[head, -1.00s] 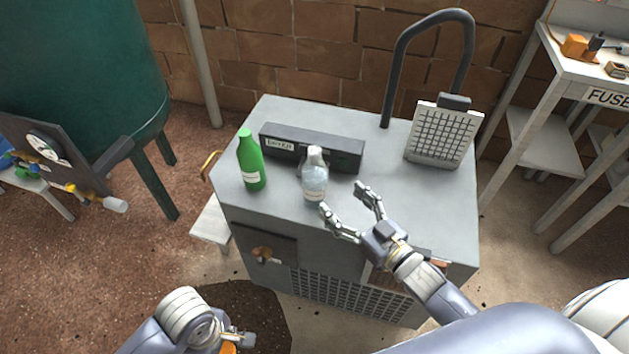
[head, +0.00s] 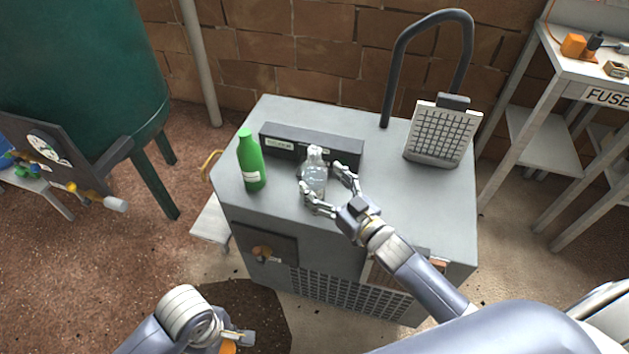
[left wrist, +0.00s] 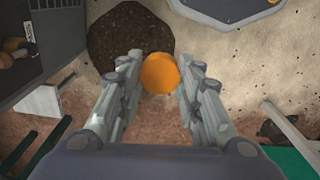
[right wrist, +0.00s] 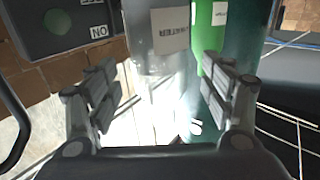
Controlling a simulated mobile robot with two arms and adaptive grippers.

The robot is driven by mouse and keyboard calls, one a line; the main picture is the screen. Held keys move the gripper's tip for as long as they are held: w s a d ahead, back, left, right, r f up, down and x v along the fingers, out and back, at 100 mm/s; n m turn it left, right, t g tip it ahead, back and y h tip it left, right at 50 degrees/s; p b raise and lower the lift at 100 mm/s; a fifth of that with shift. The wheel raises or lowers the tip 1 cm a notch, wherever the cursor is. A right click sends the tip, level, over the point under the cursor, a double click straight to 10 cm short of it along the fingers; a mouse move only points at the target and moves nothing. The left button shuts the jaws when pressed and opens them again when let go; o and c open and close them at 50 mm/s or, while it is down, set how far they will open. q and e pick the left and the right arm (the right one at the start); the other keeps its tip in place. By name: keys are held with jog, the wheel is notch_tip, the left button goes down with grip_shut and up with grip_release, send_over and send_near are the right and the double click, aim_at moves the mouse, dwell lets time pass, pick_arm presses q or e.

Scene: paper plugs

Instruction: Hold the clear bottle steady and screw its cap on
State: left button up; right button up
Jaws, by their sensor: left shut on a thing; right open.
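The clear bottle (head: 315,178) stands upright on the grey cabinet top, with a pale label that shows in the right wrist view (right wrist: 170,32). My right gripper (head: 321,180) is open, with its fingers on either side of the bottle's body. I cannot tell whether they touch it. My left gripper (left wrist: 160,88) is shut on an orange round cap (left wrist: 159,73), low in front of the cabinet and well away from the bottle. In the head view only a sliver of the cap (head: 228,347) shows at the bottom edge.
A green bottle (head: 250,162) stands just left of the clear bottle. A dark box (head: 285,140) lies close behind both. A grid panel (head: 440,136) and a dark curved pipe (head: 392,85) stand at the back right. The cabinet top (head: 420,205) is clear on the right.

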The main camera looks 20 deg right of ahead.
jog(key=shift+x, duration=1.75)
jog(key=shift+f, duration=0.1)
jog(key=c, duration=1.2)
